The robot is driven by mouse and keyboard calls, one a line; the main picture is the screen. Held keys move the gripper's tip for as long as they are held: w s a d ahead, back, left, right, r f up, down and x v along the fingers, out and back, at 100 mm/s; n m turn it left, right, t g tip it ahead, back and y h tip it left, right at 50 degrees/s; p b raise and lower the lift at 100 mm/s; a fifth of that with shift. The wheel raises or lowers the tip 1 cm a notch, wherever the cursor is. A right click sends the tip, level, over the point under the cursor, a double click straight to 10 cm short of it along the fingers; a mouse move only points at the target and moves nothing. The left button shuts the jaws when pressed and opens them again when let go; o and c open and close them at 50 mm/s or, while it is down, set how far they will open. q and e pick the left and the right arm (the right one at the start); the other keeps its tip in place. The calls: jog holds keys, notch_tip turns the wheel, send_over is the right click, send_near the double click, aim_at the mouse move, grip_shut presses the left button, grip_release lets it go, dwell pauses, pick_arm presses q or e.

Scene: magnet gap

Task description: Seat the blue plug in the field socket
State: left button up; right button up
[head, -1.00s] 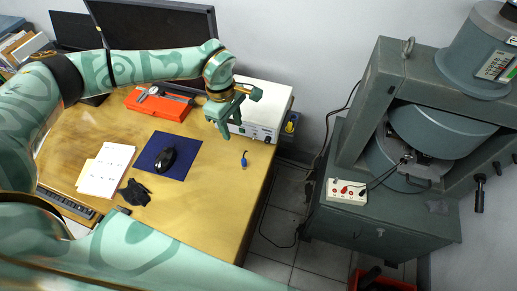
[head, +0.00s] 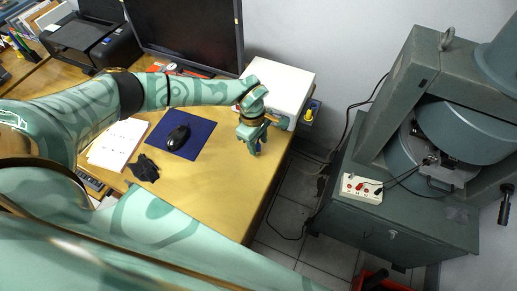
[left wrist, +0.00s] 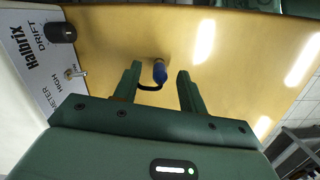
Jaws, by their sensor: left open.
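The blue plug (left wrist: 160,72) with a short dark lead lies on the wooden desk (left wrist: 230,50). In the head view only a bit of blue (head: 258,148) shows at my left gripper (head: 255,140). In the left wrist view my left gripper (left wrist: 158,76) is open, with a finger on each side of the plug and visible space between. A white socket box (head: 361,188) with red and black plugs stands on the grey-green magnet cabinet at the right; I cannot tell which opening is the field socket. My right gripper is out of view.
A white instrument (head: 285,88) stands behind my left gripper; its panel and knob (left wrist: 62,32) are close in the wrist view. A mouse (head: 178,136) lies on a blue mat. A floor gap separates desk and magnet. Cables hang there.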

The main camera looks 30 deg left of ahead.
pick_arm(q)
jog(key=shift+f, duration=0.45)
grip_shut()
jog(key=shift+r, duration=0.15)
